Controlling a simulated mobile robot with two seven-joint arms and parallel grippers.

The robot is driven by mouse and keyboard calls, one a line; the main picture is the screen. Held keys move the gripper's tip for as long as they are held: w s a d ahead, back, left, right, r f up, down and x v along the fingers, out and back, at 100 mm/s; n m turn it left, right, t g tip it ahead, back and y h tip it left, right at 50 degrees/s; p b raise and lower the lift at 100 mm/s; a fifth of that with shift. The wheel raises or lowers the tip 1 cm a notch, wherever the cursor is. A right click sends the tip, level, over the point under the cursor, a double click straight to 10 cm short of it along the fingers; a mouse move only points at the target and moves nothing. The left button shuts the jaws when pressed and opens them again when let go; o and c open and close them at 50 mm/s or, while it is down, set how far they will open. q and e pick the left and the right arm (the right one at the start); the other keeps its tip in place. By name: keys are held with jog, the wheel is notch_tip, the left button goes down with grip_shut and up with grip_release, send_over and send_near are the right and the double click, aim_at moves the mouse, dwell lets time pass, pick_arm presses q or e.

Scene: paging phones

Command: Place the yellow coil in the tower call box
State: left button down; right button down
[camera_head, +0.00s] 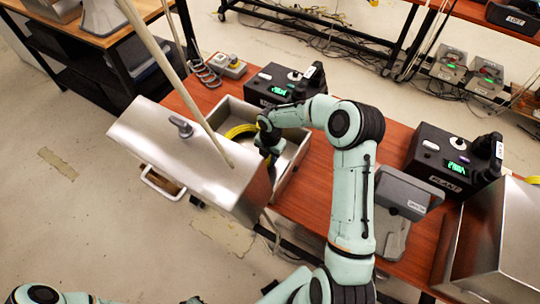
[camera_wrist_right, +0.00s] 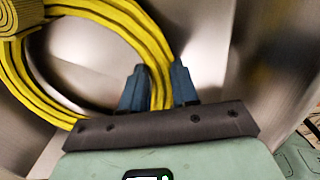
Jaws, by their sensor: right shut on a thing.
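The yellow coil (camera_head: 240,131) is inside an open grey metal box (camera_head: 222,112) on the red-brown table. My right gripper (camera_head: 270,152) reaches down into this box at the coil's right side. In the right wrist view, its two blue fingers (camera_wrist_right: 157,88) are shut on one side of the yellow coil (camera_wrist_right: 75,112), with shiny metal walls around it. The box's lid (camera_head: 185,155) hangs open toward the front left. No name is readable on this box, and I cannot tell whether the coil touches its floor. My left gripper is out of view.
A black phone unit (camera_head: 275,88) stands behind the box. A unit marked PLANT (camera_head: 447,165) and another metal box (camera_head: 500,245) are at right. A grey device (camera_head: 400,200) lies between.

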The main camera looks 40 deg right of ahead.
jog(key=shift+s+f, duration=0.1)
jog(key=shift+f, duration=0.15)
jog(key=shift+f, duration=0.2)
jog(key=c, duration=0.8)
grip_release()
jog(key=shift+c, duration=0.2)
jog(key=shift+r, duration=0.1)
notch_tip(320, 180, up, 12)
jog(key=shift+s+p, duration=0.2)
jog(key=shift+p, duration=0.2)
jog(key=shift+d, duration=0.1)
